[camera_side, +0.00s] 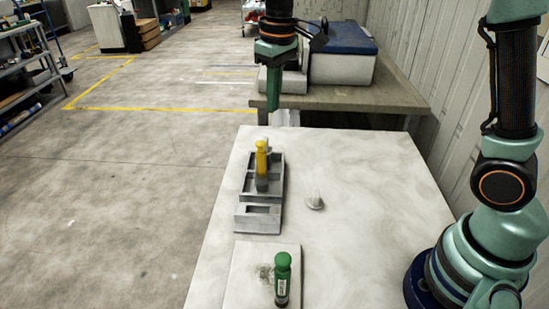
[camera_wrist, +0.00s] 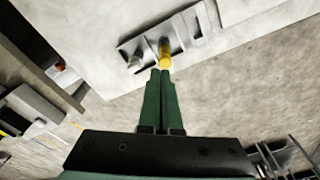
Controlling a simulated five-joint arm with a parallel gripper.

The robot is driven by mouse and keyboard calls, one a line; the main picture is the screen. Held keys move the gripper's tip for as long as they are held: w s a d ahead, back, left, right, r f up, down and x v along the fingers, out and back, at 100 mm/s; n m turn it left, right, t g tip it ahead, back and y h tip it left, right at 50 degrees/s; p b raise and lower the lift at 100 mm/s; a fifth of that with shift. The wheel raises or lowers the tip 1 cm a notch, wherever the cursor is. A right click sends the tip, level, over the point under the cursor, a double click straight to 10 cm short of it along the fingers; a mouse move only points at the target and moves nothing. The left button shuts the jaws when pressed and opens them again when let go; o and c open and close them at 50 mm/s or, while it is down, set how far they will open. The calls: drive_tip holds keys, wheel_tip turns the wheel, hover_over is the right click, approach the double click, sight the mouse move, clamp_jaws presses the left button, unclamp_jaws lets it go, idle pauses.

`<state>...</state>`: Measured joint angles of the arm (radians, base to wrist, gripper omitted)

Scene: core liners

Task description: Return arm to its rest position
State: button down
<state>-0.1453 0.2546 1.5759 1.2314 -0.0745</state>
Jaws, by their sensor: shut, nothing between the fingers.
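My gripper (camera_side: 273,104) hangs at the top middle of the side view. In the wrist view its two green fingers (camera_wrist: 165,76) are together with nothing between them. A yellow-capped core liner (camera_side: 262,158) stands in a grey tray (camera_side: 248,190) on the white table. In the wrist view the yellow cap (camera_wrist: 165,52) shows just beyond my fingertips, apparently apart from them. A pale-topped piece (camera_wrist: 134,63) shows beside it at the tray's end. A green-capped liner (camera_side: 282,278) stands upright on a pale board (camera_side: 245,275) at the near edge.
A small clear or whitish piece (camera_side: 314,201) lies on the table (camera_side: 365,210) right of the tray. A grey slotted block (camera_side: 257,219) adjoins the tray's near end. A bench (camera_side: 390,98) with a blue-lidded box (camera_side: 340,42) stands behind. The table's right side is mostly clear.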

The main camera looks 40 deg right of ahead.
drive_tip(key=s+d+r+m+t, duration=0.1)
drive_tip(key=s+d+t, duration=0.3)
drive_tip(key=s, duration=1.1)
drive_tip(key=shift+s+d+m+t, duration=0.25)
drive_tip(key=shift+d+m, duration=0.55)
drive_tip(key=shift+d, duration=0.4)
